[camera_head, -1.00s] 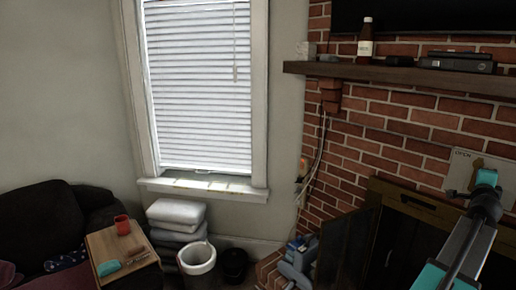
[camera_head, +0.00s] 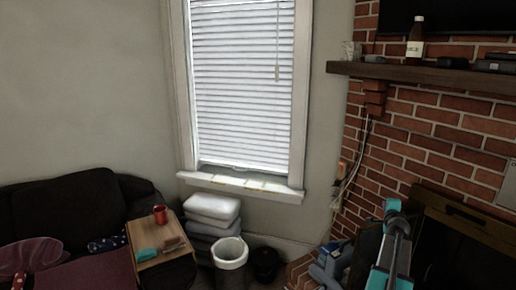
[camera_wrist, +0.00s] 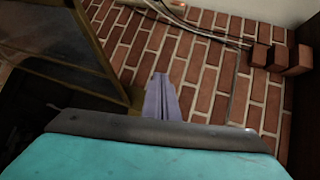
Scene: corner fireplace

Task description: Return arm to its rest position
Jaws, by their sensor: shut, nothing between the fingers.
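My arm (camera_head: 393,245), dark with teal parts, stands at the lower right of the head view, in front of the fireplace. In the wrist view, my gripper (camera_wrist: 162,97) shows as two pale purple-grey fingers close together. It is shut, with nothing seen between the fingers. Behind the fingers is the red brick wall (camera_wrist: 205,65), with a dark framed fireplace door (camera_wrist: 60,45) to the left. I cannot make out the fingers in the head view.
The wooden mantel (camera_head: 430,75) holds a bottle (camera_head: 415,40) and dark boxes. A white bin (camera_head: 230,255), stacked cushions (camera_head: 212,215) and a side table (camera_head: 165,258) with a red mug (camera_head: 160,214) stand left. A black sofa (camera_head: 70,215) is at far left.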

